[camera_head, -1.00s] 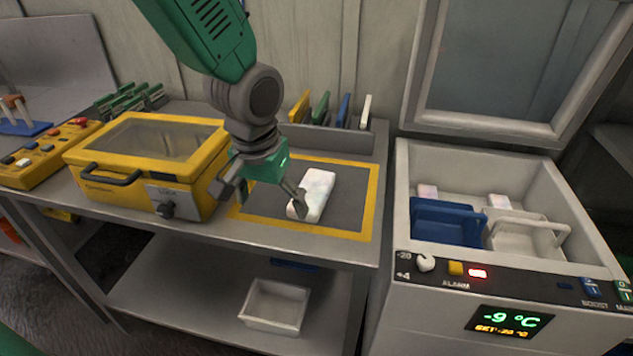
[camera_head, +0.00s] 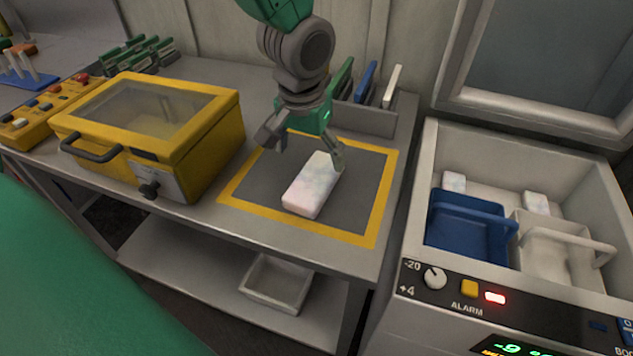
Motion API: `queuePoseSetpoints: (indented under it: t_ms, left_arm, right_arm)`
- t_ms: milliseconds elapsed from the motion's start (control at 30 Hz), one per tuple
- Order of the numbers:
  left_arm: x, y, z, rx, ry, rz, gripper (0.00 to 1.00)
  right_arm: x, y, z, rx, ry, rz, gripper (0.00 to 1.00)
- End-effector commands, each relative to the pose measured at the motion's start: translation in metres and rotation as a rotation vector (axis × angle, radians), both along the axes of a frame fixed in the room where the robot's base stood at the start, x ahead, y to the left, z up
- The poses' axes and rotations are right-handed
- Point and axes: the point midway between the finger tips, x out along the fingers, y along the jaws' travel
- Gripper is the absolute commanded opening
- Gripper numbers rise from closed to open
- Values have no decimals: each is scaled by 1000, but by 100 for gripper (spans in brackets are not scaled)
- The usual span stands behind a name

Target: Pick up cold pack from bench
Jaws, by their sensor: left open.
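A white, faintly mottled cold pack (camera_head: 311,187) lies flat on the grey mat with a yellow border (camera_head: 364,196) on the bench (camera_head: 262,240). My left gripper (camera_head: 305,157) is above the far end of the pack with its fingers spread. One finger is left of the pack and the other is by its far right edge, partly in front of it. I cannot tell whether that finger touches the pack. My right gripper is not in view.
A yellow case with a window (camera_head: 205,140) stands left of the mat. An open cooler (camera_head: 422,180) on the right holds a blue bin (camera_head: 466,228), a white bin (camera_head: 545,250) and white packs. Upright coloured plates (camera_head: 366,82) stand behind the mat.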

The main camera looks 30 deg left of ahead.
Motion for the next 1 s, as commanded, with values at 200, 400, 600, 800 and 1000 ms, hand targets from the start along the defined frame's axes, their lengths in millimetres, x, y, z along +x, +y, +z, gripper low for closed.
queuePoseSetpoints:
  t_ms: [200, 400, 600, 800, 1000]
  left_arm:
    - [4, 0, -20, 0, -2, -1, 83]
    - [5, -3, -46, 1, 2, -1, 83]
    - [9, -3, -69, 0, 0, 0, 83]
    - [9, -3, -71, -1, -3, 0, 83]
    - [10, -4, -71, -1, -2, -1, 41]
  right_arm:
    - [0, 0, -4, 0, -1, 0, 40]
    - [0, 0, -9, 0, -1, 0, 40]
    - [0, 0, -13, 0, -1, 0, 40]
    - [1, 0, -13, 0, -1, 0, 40]
    - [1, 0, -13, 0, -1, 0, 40]
